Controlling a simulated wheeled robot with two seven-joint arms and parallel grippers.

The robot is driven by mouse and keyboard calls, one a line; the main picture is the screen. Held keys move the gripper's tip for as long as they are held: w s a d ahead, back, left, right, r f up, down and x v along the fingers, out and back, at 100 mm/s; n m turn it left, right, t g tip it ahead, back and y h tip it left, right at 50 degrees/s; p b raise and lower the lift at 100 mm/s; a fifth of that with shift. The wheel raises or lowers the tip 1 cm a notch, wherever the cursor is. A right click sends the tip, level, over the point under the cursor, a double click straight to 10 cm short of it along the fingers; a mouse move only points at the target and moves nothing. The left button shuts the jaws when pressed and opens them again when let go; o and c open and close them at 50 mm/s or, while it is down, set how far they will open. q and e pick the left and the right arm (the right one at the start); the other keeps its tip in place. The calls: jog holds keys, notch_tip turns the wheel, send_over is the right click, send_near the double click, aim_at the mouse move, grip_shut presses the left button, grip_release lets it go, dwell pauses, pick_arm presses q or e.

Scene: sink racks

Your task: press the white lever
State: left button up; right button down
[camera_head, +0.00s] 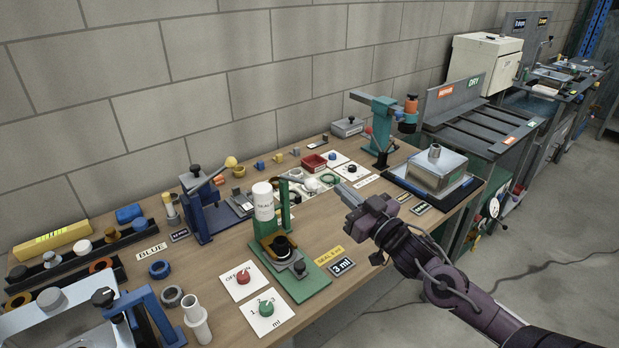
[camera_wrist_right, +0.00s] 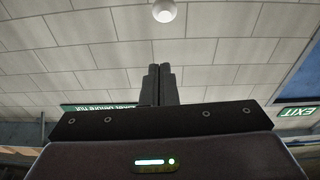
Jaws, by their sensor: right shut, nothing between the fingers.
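A green dispenser stand with a white cylinder (camera_head: 263,201) labelled in dark letters stands near the middle of the bench. A pale grey-white bar (camera_head: 299,187) sticks out at its top, toward the right; I cannot tell for sure whether it is the white lever. My right gripper (camera_head: 346,193) is shut and empty, right of the stand and apart from the bar, its fingers toward the upper left. The shut fingers also show in the wrist view (camera_wrist_right: 160,84). A small white round thing (camera_wrist_right: 164,11) lies beyond them; I cannot tell what it is. My left gripper is not in view.
A blue press with a yellow-knobbed handle (camera_head: 231,162) stands left of the green stand. White cards with a red knob (camera_head: 243,277) and a green knob (camera_head: 266,308) lie in front. A metal box (camera_head: 436,167) and a teal stand (camera_head: 381,128) are at right. Floor is open at lower right.

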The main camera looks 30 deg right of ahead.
jog(key=shift+a+r, duration=0.45)
jog(key=shift+r, duration=0.25)
notch_tip(320, 180, up, 2)
jog(key=p, duration=0.3)
send_over(314, 185)
jog(key=shift+w, duration=0.25)
jog(key=f, duration=0.2)
jog(key=shift+s+f, duration=0.25)
jog(key=shift+f, duration=0.15)
jog(key=shift+s+d+f+p, duration=0.1)
jog(key=shift+s+f+p, duration=0.15)
jog(key=shift+f, duration=0.5)
jog(key=shift+w, duration=0.1)
